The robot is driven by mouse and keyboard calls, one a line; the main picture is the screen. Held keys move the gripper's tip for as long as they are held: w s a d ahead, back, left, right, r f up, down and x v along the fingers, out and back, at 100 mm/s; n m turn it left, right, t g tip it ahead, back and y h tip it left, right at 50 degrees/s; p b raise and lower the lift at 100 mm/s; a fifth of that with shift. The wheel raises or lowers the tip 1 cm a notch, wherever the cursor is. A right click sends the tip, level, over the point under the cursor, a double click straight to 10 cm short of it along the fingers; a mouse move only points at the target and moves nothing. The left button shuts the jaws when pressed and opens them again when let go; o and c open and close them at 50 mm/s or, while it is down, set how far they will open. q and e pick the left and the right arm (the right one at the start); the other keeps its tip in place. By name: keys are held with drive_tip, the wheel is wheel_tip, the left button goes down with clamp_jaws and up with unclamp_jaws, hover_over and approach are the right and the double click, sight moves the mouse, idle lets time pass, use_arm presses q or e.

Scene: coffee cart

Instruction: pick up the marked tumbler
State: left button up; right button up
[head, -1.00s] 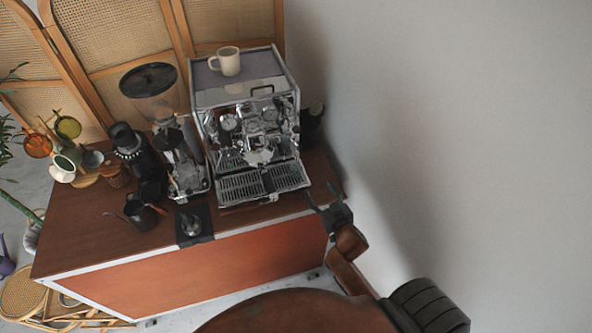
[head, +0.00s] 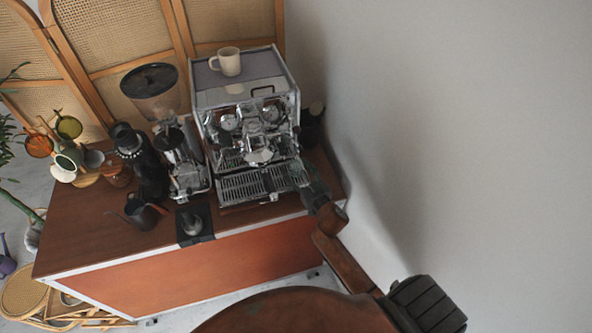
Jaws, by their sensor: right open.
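No mark on any vessel can be made out, so I cannot tell which thing is the marked tumbler. A dark, cylinder-like thing (head: 312,124) stands at the right of the espresso machine, partly hidden by it. My right gripper (head: 299,172) is open, over the right front corner of the machine's drip tray and short of the dark thing. Its fingers are small and blend with the chrome behind them; I see nothing held. My left gripper is out of view.
The espresso machine (head: 245,90) carries a cream mug (head: 228,61) on top. A grinder (head: 155,90), a dark pitcher (head: 140,213), a tamping mat (head: 207,214) and several cups crowd the cart top (head: 90,235). A wall (head: 470,130) stands close on the right.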

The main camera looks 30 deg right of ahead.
drive_tip(key=shift+w, duration=0.25)
drive_tip(key=shift+s, duration=0.1)
drive_tip(key=shift+c, duration=0.4)
drive_tip(key=c, duration=1.3)
